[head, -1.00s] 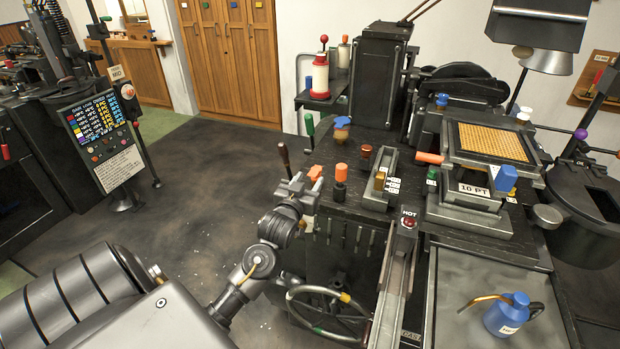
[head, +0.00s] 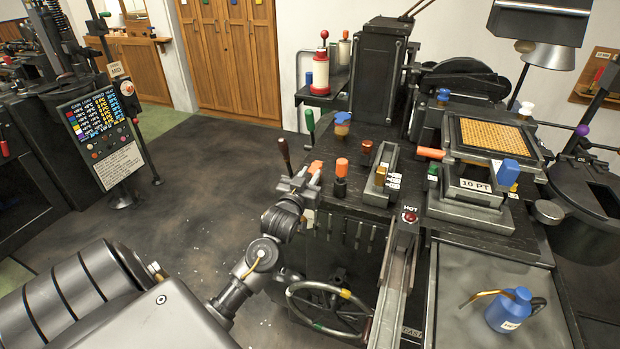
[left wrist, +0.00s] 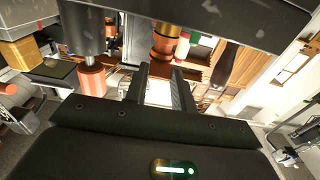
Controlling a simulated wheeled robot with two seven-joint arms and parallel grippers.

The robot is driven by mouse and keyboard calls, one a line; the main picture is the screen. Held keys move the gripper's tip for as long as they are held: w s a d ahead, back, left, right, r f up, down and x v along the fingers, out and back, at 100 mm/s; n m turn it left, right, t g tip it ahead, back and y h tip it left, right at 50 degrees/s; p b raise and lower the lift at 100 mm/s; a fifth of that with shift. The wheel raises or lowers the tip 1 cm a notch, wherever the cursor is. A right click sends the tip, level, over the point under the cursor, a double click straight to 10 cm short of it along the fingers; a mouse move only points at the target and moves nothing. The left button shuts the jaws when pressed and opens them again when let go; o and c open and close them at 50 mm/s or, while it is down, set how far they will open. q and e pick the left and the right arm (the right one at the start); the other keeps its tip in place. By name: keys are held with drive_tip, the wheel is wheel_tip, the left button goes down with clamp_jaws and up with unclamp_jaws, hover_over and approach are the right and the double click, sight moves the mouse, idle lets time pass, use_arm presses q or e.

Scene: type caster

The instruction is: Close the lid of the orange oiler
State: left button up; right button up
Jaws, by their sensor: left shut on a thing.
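A small orange piece (head: 316,167), which I take to be the orange oiler's lid, shows at the left front edge of the dark machine table in the head view. My left gripper (head: 304,181) is right at it and hides most of what is below. In the left wrist view the two fingers (left wrist: 162,82) are close together, with an orange-brown part with a gold band (left wrist: 165,42) at and beyond their tips. The gripper is shut on the oiler, though the contact is partly hidden. I cannot tell the lid's exact angle. My right gripper is not in view.
An orange-capped dark post (head: 341,168) stands just right of the gripper. A dark lever (head: 284,154) rises just behind it. A handwheel (head: 328,309) and a metal rail (head: 394,285) are below and right. A blue oil can (head: 511,311) stands on the lower right tray.

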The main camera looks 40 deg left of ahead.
use_arm(q)
drive_tip(key=shift+f+b, duration=0.45)
drive_tip(key=shift+f, duration=0.05)
drive_tip(key=shift+r+t, duration=0.1)
drive_tip(key=shift+t, duration=0.4)
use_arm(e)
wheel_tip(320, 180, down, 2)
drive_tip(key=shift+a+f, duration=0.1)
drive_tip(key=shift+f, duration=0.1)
use_arm(q)
drive_tip(key=o, duration=1)
